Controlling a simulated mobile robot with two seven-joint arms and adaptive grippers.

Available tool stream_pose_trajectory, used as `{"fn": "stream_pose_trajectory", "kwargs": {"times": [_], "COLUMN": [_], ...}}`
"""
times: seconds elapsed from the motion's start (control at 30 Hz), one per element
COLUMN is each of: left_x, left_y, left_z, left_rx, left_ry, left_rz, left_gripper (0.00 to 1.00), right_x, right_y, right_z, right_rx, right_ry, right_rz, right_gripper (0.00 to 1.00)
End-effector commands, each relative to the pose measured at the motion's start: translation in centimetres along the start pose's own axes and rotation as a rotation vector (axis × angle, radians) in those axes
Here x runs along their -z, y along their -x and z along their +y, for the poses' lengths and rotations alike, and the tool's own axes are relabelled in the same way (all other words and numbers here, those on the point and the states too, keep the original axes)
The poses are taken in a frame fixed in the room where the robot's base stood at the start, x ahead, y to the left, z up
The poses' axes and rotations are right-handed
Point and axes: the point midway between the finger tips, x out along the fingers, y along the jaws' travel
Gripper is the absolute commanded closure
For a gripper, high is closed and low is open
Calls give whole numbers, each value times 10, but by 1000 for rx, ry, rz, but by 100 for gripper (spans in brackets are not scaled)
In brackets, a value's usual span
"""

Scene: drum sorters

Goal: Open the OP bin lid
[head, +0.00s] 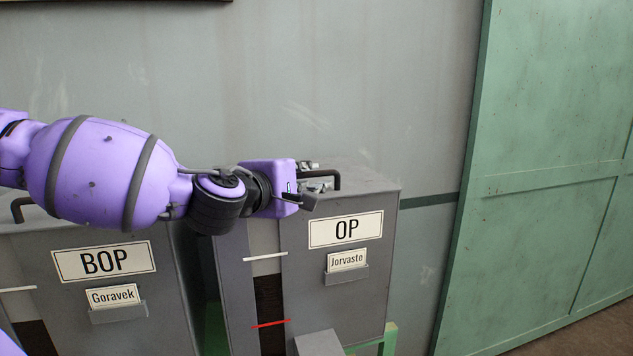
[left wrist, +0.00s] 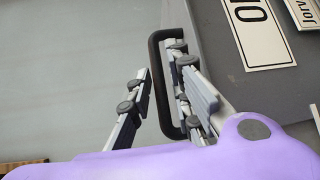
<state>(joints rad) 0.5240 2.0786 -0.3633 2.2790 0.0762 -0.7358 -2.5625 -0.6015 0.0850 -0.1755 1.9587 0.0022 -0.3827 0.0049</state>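The OP bin (head: 335,270) is a grey box with an "OP" label and a "Jorvaste" tag on its front. Its lid (head: 375,183) is down, with a black bar handle (head: 337,178) on top. My left gripper (head: 312,187) is at this handle, coming from the left. In the left wrist view the handle (left wrist: 155,75) runs between the two fingers of my left gripper (left wrist: 163,100). The fingers stand apart, one on each side of the bar, with a gap visible on the inner side. My right gripper is not in view.
The BOP bin (head: 130,260) with a "Goravek" tag stands to the left, under my left arm, its own handle (head: 20,208) partly in view. A grey wall (head: 350,80) is behind the bins. A green door (head: 560,150) is at the right.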

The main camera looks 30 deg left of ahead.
Motion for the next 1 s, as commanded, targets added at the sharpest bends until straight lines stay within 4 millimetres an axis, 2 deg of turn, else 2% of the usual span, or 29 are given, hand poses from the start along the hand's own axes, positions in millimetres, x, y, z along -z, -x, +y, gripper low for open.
{"fn": "stream_pose_trajectory", "kwargs": {"times": [0.03,0.13,0.43,0.47,0.6,1.0], "left_x": [1,1,0,0,0,0], "left_y": [-9,-16,-17,-17,-17,-17], "left_z": [-6,-4,2,2,2,3], "left_rx": [5,3,-3,-3,-2,-3], "left_ry": [2,2,2,2,2,2], "left_rz": [2,1,0,0,0,0], "left_gripper": [82,82,82,83,100,100], "right_x": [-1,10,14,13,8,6], "right_y": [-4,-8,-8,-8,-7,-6], "right_z": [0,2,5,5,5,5], "right_rx": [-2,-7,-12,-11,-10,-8], "right_ry": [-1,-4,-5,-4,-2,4], "right_rz": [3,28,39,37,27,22], "right_gripper": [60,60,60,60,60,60]}}
